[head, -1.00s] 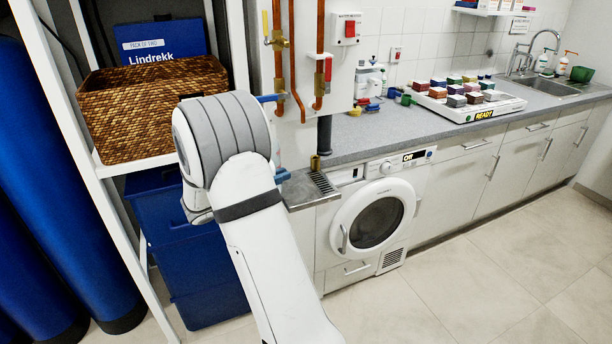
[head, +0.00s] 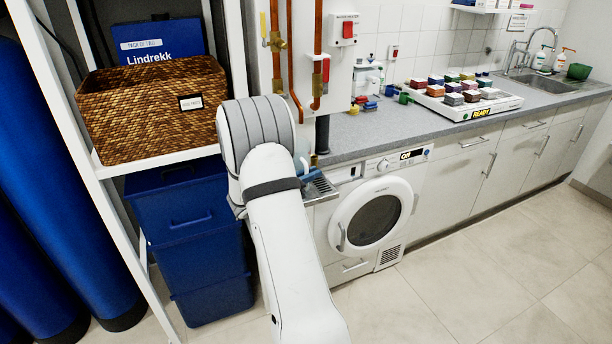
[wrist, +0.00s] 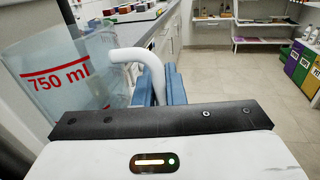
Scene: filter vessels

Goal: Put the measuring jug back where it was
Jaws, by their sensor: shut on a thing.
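The measuring jug (wrist: 68,75) is clear, with red "750 ml" lettering, and fills the left of the wrist view. It has a white handle (wrist: 125,56). My gripper (wrist: 158,84), with blue fingers, is shut on this handle, and the jug's body is to the left of the fingers. In the head view my own arm hides most of the gripper and jug; only a small bluish-white bit shows beside the arm, above the metal drip tray (head: 320,188). I cannot tell whether the jug touches the tray.
Copper pipes (head: 313,60) and a dark drain pipe (head: 322,134) stand just behind the tray. A wicker basket (head: 140,112) is on the shelf at left, above blue bins (head: 190,215). The grey counter (head: 370,130) and washing machine (head: 372,220) are to the right. The floor is clear.

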